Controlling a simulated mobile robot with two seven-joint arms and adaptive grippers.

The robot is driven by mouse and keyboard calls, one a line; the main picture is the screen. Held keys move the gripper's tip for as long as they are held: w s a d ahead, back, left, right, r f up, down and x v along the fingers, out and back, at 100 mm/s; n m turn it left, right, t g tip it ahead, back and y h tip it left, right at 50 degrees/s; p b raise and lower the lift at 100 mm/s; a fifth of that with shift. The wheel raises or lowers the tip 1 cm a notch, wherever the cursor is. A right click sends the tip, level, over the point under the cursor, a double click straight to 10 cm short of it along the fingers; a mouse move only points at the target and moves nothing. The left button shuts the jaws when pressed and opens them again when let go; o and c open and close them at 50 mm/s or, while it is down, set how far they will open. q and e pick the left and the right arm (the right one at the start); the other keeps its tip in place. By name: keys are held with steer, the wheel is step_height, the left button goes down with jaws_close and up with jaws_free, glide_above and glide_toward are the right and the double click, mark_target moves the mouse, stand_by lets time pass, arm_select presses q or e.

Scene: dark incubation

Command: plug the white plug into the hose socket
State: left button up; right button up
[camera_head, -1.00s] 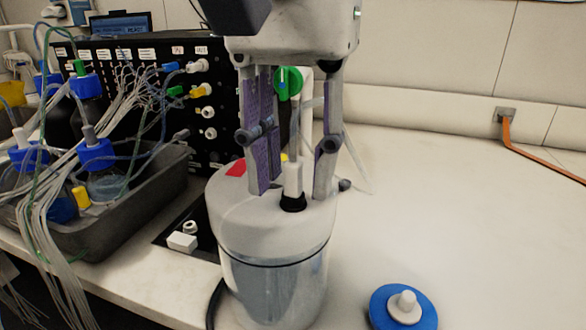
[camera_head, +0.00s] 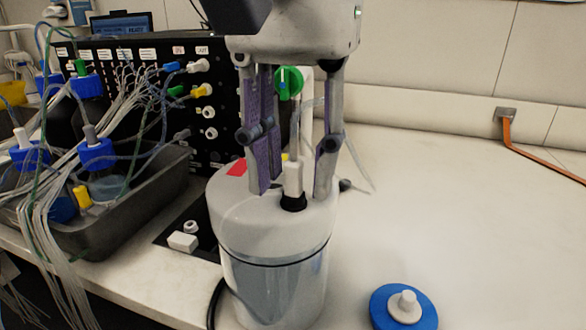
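My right gripper (camera_head: 293,189) comes down from the top over a white and metal canister (camera_head: 272,280). Its fingers are open, one on each side of an upright white plug-like piece (camera_head: 293,174), with a gap visible on both sides. That piece stands in a black ring (camera_head: 293,203) on the canister's lid; I cannot tell whether this ring is the hose socket. A hose-like line rises behind the fingers, partly hidden. My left gripper is out of view.
A grey tray (camera_head: 150,200) of tubed bottles is at left. A blue disc (camera_head: 385,305) with a white knob lies front right.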

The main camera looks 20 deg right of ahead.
mark_target(294, 138)
jaws_close()
steer(key=shift+r, duration=3)
